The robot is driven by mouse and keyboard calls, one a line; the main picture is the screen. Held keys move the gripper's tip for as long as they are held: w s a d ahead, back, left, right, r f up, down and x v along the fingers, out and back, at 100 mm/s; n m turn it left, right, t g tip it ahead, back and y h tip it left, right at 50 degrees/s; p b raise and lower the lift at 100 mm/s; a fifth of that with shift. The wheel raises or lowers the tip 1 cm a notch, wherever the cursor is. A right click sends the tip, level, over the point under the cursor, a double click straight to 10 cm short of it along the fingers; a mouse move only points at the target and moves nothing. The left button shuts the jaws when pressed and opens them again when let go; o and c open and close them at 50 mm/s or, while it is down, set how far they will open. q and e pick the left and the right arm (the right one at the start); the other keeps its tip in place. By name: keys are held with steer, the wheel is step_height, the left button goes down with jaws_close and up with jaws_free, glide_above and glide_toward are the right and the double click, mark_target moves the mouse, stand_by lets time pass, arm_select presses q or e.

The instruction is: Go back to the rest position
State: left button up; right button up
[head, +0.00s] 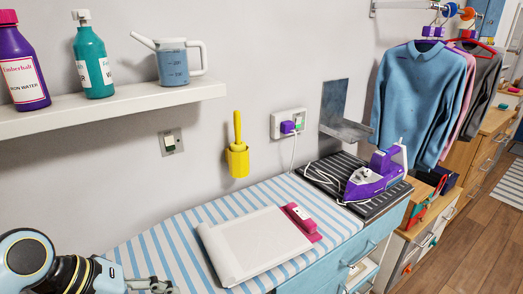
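My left gripper (155,286) shows at the bottom left edge of the head view, low over the near left end of the striped ironing surface (160,245). It is partly cut off by the frame edge, and I cannot tell whether its fingers are open or shut. No object shows in it. It is apart from the folded white cloth (252,245), which lies to its right with a magenta clip-like piece (302,222) at its far right edge. My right gripper is not in view.
A purple iron (377,174) rests on a dark striped pad (325,172), its cord running to a wall socket (289,124). A shelf (110,108) with two bottles and a measuring jug (172,66) is above. A yellow holder (238,160) hangs on the wall. Clothes (418,100) hang at right.

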arm_select(q)
steer(key=s+a+f+g+y+b, duration=0.15)
steer(key=s+f+b, duration=0.3)
steer(key=f, duration=0.65)
steer(key=s+a+f+n+g+y+b, duration=0.1)
steer(key=s+a+f+b, duration=0.3)
steer(key=f, duration=0.8)
steer(key=s+f+g+y+b, duration=0.1)
steer(key=s+f+b, duration=0.1)
steer(key=s+f, duration=0.65)
steer(key=s+a+f+m+y+b, duration=0.1)
steer(key=s+a+f+m+b, duration=0.1)
steer(key=s+f, duration=0.7)
steer(key=s+a+f+m+y+b, duration=0.2)
steer(key=s+a+f+m, duration=0.3)
steer(key=s+f, duration=0.4)
steer(key=shift+f+t, duration=0.45)
steer(key=shift+f, duration=0.45)
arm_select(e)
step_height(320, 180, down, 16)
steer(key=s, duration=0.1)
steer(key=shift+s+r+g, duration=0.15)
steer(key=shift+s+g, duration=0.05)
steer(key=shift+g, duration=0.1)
